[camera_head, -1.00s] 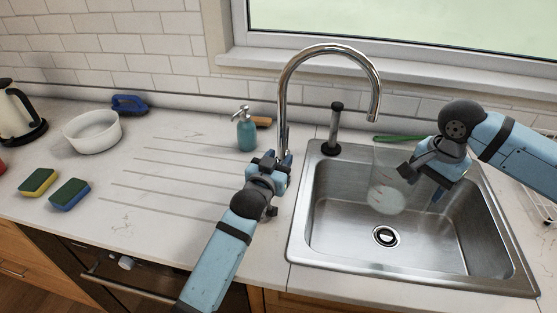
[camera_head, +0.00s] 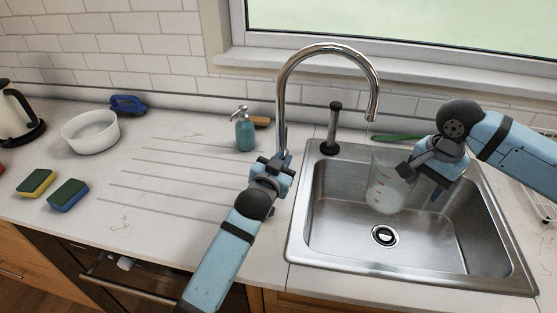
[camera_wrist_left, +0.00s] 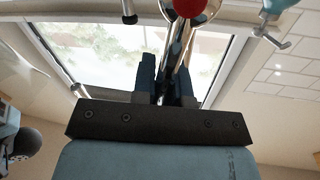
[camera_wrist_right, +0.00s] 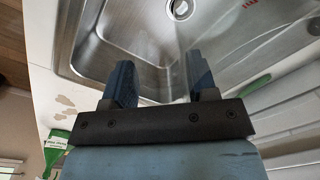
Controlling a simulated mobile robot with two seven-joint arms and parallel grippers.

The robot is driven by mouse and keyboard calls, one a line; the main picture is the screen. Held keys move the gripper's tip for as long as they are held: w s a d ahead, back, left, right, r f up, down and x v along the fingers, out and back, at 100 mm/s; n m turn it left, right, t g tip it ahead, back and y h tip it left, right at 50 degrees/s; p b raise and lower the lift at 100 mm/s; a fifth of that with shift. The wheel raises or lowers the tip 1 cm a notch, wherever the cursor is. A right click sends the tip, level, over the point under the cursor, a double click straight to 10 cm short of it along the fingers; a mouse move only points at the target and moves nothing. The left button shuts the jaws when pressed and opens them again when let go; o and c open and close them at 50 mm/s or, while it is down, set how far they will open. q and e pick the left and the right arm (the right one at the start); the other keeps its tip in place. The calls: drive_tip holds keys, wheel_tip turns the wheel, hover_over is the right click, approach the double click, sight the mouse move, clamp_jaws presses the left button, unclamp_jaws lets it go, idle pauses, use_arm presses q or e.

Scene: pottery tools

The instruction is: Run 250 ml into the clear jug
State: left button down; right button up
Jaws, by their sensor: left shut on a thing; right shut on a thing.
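The clear jug (camera_head: 385,190) is upright over the sink, below the tap's spout, with red marks on its wall. A whitish area shows in its lower part; I cannot read the water level. My right gripper (camera_head: 404,171) is shut on the jug from the right. In the right wrist view the jug's wall is almost invisible; a red mark (camera_wrist_right: 250,3) shows. The chrome tap (camera_head: 284,105) stands left of the sink. My left gripper (camera_head: 281,161) is shut on its handle near the base, largely hidden; a red knob (camera_wrist_left: 188,7) shows beyond the fingers.
The steel sink (camera_head: 330,235) has a drain (camera_head: 384,236). A black-topped stand (camera_head: 333,120) and a green brush (camera_head: 397,137) are behind it. A teal soap dispenser (camera_head: 244,132) stands left of the tap. A white bowl (camera_head: 90,133) and two sponges (camera_head: 68,194) lie farther left.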

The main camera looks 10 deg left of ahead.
use_arm(q)
drive_tip(key=d+m, duration=0.1)
drive_tip(key=m, duration=0.1)
drive_tip(key=d+f+m, duration=0.1)
drive_tip(key=m, duration=0.1)
drive_tip(key=d+f+m+g+y, duration=0.1)
drive_tip(key=shift+d+m, duration=0.2)
drive_tip(key=shift+m, duration=0.2)
drive_tip(key=shift+d+f+m, duration=0.45)
drive_tip(key=shift+f+m, duration=0.1)
drive_tip(key=shift+m, duration=0.55)
drive_tip(key=shift+d+f+m+y, duration=0.4)
drive_tip(key=shift+f+m+y, duration=0.3)
drive_tip(key=shift+m, duration=0.4)
drive_tip(key=shift+f, duration=0.1)
drive_tip(key=shift+s, duration=0.1)
drive_tip(key=c, duration=1.1)
unclamp_jaws()
drive_tip(key=shift+c, duration=0.2)
drive_tip(key=s, duration=0.4)
drive_tip(key=s+r, duration=0.1)
drive_tip(key=s, duration=0.2)
drive_tip(key=s+a+r, duration=0.1)
drive_tip(key=s, duration=0.3)
drive_tip(key=shift+s+r, duration=0.1)
drive_tip(key=shift+s, duration=0.25)
